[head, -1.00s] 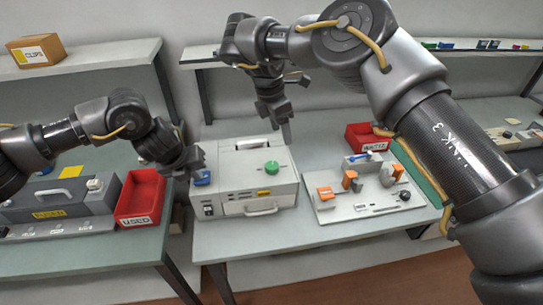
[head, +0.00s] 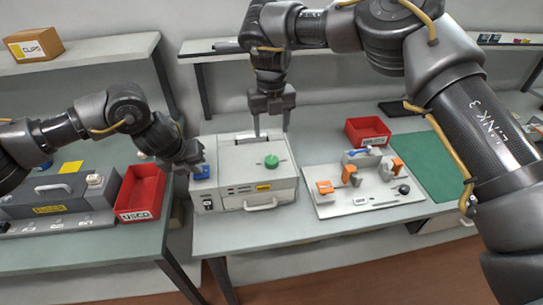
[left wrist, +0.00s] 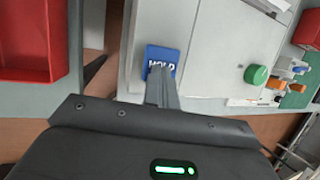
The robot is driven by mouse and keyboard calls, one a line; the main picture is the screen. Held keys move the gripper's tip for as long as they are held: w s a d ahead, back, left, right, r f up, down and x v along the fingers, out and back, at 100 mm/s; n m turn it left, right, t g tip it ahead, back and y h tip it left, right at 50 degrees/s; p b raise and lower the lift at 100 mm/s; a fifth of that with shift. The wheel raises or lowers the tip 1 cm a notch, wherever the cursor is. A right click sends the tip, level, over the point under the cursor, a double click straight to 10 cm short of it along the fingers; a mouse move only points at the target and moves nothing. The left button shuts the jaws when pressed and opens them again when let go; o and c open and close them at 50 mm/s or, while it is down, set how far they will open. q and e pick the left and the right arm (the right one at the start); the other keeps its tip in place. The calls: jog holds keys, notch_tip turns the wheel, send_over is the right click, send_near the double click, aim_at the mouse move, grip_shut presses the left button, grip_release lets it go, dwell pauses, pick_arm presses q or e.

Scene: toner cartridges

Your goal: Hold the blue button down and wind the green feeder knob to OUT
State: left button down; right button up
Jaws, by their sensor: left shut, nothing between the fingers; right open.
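The grey feeder box (head: 235,188) stands on the right bench with the green knob (head: 271,161) on its top. The blue button (head: 201,173) is at the box's left corner; in the left wrist view it reads HOLD (left wrist: 162,56). My left gripper (head: 190,166) is shut and empty, its tips at the blue button; the left wrist view shows the fingers (left wrist: 160,80) over its near edge. Whether the button is pressed down I cannot tell. My right gripper (head: 271,132) is open and empty, pointing down above and behind the green knob, apart from it.
A red USED bin (head: 139,193) stands on the left bench beside a dark grey case (head: 60,195). Right of the feeder box is a light panel (head: 340,205) with orange clamps. A red tray (head: 367,131) and green mat (head: 430,165) lie behind and beside it.

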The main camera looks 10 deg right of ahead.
aim_at(272, 159)
pick_arm(q)
jog(key=shift+f, duration=0.1)
pick_arm(e)
notch_tip(272, 159, down, 11)
jog(key=shift+f, duration=0.2)
jog(key=c, duration=1)
jog(key=m, duration=0.5)
jog(key=shift+m, duration=0.3)
pick_arm(q)
jog(key=shift+a, duration=0.1)
pick_arm(e)
jog(key=m, duration=0.4)
jog(key=shift+m, duration=0.4)
jog(key=shift+d+r+m, duration=0.1)
jog(key=shift+m, duration=0.2)
